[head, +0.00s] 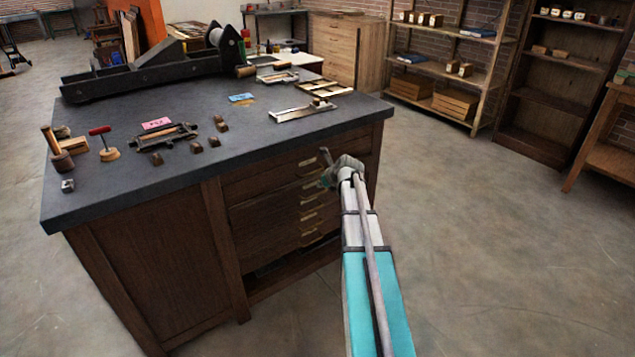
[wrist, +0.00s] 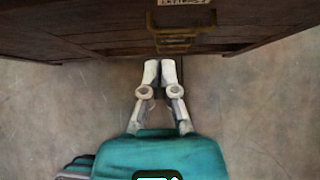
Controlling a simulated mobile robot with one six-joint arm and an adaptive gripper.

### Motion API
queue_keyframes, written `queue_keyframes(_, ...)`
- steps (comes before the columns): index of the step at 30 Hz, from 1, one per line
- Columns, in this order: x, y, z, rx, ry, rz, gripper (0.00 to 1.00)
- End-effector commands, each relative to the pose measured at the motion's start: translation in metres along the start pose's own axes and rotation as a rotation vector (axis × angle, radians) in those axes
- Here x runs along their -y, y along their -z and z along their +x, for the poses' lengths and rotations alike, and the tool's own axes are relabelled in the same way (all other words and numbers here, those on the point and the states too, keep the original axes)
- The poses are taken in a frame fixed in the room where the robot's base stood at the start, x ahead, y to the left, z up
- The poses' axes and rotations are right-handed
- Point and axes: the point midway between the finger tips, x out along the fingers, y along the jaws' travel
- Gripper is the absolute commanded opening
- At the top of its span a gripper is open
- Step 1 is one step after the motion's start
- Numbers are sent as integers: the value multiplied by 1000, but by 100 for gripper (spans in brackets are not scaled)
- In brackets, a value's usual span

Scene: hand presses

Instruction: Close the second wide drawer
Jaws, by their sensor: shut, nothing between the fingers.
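The dark wooden bench cabinet (head: 150,260) has a stack of wide drawers with brass handles. The second wide drawer (head: 265,204) is below the top one, its right end partly hidden by my gripper and arm. I cannot tell how far it stands out, if at all. My gripper (head: 326,180) is shut and empty, in front of the handle side of the drawers. In the wrist view, my gripper's fingertips (wrist: 160,70) are together, pointing at the dark wooden front, just below a brass handle (wrist: 175,43) in the picture. I cannot tell if they touch the wood.
The black bench top (head: 255,125) holds a press (head: 150,70), small tools and blocks. An open lower shelf (head: 285,262) is under the drawers. Wooden shelving (head: 440,65) stands along the back wall. The concrete floor (head: 480,230) right of the bench is clear.

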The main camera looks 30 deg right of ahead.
Motion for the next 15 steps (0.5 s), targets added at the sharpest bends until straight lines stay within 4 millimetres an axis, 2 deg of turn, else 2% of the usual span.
queue_keyframes(1, 0, -1, -7, 0, 0, 0, 0)
queue_keyframes(6, 0, -1, -14, 0, 0, -1, 0)
queue_keyframes(15, -1, 0, -16, 0, 0, -1, 0)
